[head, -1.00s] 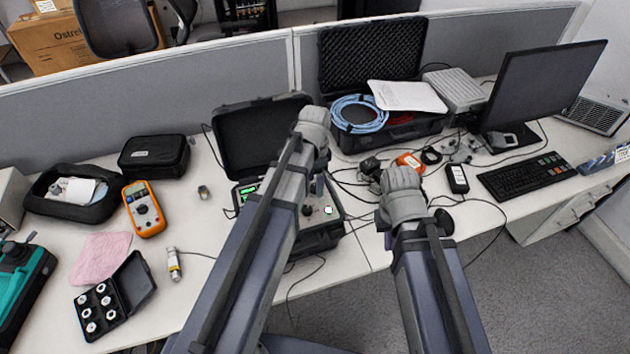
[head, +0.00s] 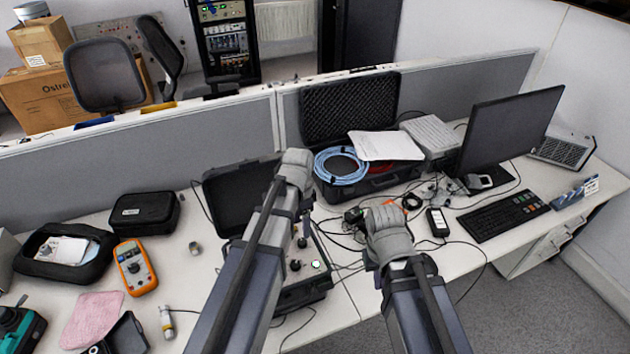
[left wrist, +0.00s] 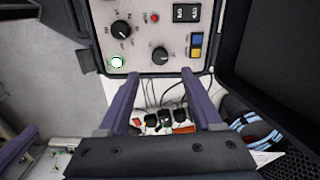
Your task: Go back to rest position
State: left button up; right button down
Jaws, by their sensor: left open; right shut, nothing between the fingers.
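My left gripper (head: 296,160) is held out above the open case of the calibration unit (head: 308,268); its fingers are hidden in the head view. In the left wrist view my left gripper (left wrist: 160,88) has its two purple fingers wide apart with nothing between them. Beyond the fingers lie the unit's knobbed panel (left wrist: 185,35) and cables with small plugs. My right gripper (head: 384,218) is over the desk in front of the cable clutter, and its fingers are hidden by my own wrist.
An orange multimeter (head: 135,268), black pouch (head: 145,214), pink cloth (head: 92,318) and small cylindrical sensor (head: 167,322) lie left. A foam-lined case (head: 352,108) with blue cable (head: 341,165) stands behind. A monitor (head: 510,125) and keyboard (head: 502,217) are right. The floor front right is clear.

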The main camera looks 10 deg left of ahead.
pick_arm(q)
jog(key=s+d+f+n+y+b, duration=0.1)
jog(key=s+d+n, duration=0.5)
jog(key=s+d, duration=0.4)
jog(key=s, duration=0.4)
jog(key=shift+d+f, duration=0.15)
jog(key=shift+d, duration=0.25)
